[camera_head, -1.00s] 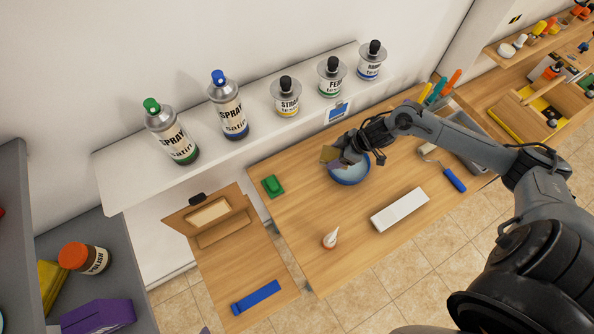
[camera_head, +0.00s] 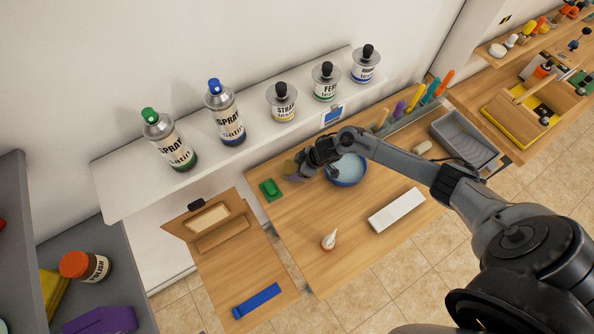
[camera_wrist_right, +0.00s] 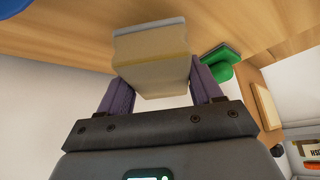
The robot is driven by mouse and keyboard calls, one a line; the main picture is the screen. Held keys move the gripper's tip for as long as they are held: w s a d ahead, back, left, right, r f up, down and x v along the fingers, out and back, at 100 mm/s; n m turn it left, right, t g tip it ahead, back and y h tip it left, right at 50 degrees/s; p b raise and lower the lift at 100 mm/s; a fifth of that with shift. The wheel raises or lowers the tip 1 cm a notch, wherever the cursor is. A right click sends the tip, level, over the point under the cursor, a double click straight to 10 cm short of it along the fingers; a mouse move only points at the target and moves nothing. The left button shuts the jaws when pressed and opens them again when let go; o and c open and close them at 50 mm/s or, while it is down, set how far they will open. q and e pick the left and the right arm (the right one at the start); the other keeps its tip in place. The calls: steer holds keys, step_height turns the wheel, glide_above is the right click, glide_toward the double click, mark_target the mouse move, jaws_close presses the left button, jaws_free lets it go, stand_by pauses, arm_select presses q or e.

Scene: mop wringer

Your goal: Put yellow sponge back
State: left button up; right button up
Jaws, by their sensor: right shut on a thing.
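The yellow sponge (camera_wrist_right: 152,62), dull yellow with a grey layer on one end, fills the right wrist view between two purple fingers. My right gripper (camera_wrist_right: 161,88) is shut on it. In the head view the sponge (camera_head: 289,167) is small and partly hidden by my right gripper (camera_head: 297,172), left of the blue bowl (camera_head: 348,181) and just right of a green sponge-like block (camera_head: 270,189). It appears held above the back of the wooden table; the exact height cannot be told. My left gripper is not in view.
A grey tray (camera_head: 465,140) is at the right. A white shelf (camera_head: 120,187) behind holds several spray cans and bottles. The table's middle is clear.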

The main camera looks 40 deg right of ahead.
steer(key=shift+a+f, duration=0.1)
steer(key=shift+f, duration=1.05)
steer(key=shift+f, duration=0.1)
steer(key=o, duration=1.1)
